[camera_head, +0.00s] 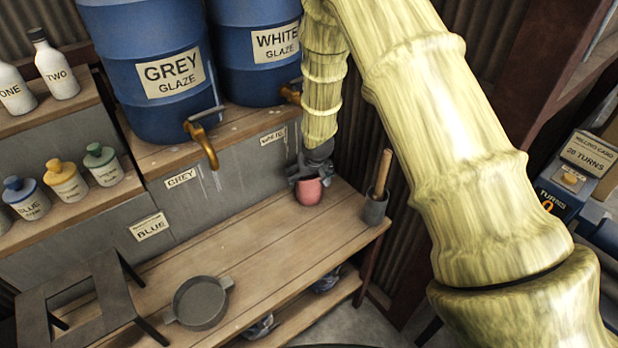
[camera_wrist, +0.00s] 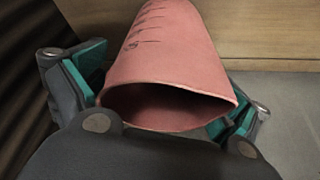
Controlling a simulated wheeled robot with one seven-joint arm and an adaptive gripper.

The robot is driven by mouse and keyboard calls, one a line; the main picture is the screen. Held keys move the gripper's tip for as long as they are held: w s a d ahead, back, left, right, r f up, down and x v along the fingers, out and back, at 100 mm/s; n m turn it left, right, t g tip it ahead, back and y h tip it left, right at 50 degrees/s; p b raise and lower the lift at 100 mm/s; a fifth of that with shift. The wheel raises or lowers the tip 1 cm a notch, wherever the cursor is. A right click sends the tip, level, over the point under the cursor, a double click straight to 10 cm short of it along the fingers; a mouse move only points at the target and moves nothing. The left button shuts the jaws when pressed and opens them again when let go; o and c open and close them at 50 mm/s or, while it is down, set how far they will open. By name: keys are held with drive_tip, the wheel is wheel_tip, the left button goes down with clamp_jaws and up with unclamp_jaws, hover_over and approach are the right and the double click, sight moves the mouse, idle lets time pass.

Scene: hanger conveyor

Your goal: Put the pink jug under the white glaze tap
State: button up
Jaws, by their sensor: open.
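The pink jug (camera_head: 309,191) stands on the wooden bench near its right end, below the white glaze barrel (camera_head: 258,47). The white glaze tap (camera_head: 291,94) sticks out of that barrel, partly hidden by my arm. My gripper (camera_head: 309,168) is open at the jug, over its upper back side. In the wrist view the jug (camera_wrist: 172,70) lies between the two teal-padded fingers of my gripper (camera_wrist: 162,95). Its open mouth faces the camera, and the inside is dark. Whether the pads touch the jug I cannot tell.
A grey pot with a wooden handle (camera_head: 376,205) stands right of the jug. A grey sieve (camera_head: 200,303) and a dark stand (camera_head: 85,295) occupy the bench's left. The grey glaze barrel (camera_head: 150,75) has its own tap (camera_head: 202,140). The bench middle (camera_head: 245,235) is clear.

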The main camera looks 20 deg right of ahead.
drive_tip(key=b+v, duration=0.2)
drive_tip(key=v, duration=0.9)
drive_tip(key=shift+s+r, duration=0.2)
drive_tip(key=shift+r, duration=0.15)
